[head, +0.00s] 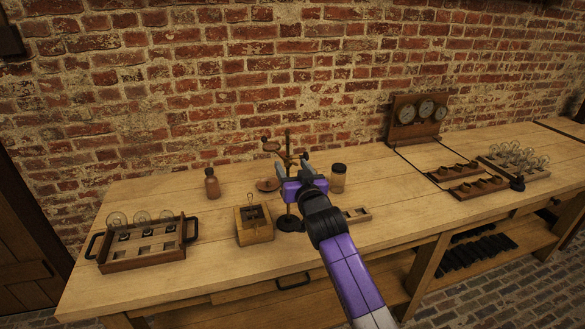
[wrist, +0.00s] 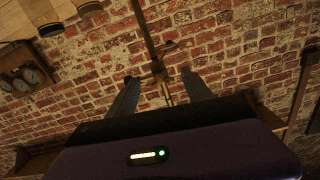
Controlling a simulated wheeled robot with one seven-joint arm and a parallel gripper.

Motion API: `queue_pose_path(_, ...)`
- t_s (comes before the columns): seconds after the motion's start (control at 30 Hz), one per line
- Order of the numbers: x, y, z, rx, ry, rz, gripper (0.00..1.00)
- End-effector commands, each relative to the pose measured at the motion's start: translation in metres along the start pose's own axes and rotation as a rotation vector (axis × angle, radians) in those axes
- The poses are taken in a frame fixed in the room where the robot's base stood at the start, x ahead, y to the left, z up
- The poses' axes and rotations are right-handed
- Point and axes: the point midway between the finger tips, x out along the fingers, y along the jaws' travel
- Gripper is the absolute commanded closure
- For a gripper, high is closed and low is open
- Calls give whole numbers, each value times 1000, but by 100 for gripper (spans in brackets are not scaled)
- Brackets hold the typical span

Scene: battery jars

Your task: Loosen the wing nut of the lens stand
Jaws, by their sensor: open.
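The lens stand shows in the head view as a thin brass upright (head: 288,138) with a side arm and a small round piece to its left. Its lower part is hidden behind my gripper (head: 293,164). In the wrist view, the picture is turned over, and the stand's rod (wrist: 146,32) runs down to a brass clamp (wrist: 158,68). My gripper (wrist: 158,78) is open, with one finger on each side of the clamp and a visible gap to both. I cannot make out the wing nut separately from the clamp; nothing is held.
A wooden box (head: 255,232) stands left of my arm, and a black disc (head: 290,223) lies beside it. A brown bottle (head: 212,184) and a dark-lidded jar (head: 338,178) flank the stand. A bulb rack (head: 150,258) is at left.

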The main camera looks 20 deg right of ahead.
Motion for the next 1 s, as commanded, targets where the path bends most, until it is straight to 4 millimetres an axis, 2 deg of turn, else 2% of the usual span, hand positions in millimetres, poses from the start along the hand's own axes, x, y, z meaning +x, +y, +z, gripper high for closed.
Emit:
queue_pose_path(0.07,0,0,0,0,0,0,41)
queue_pose_path(0.1,0,0,0,0,0,0,45)
queue_pose_path(0.3,0,0,0,0,0,0,84)
queue_pose_path(0.4,0,0,0,0,0,0,100)
queue_pose_path(0.73,0,0,1,-50,0,0,100)
queue_pose_path(1.0,0,1,1,-227,0,1,100)
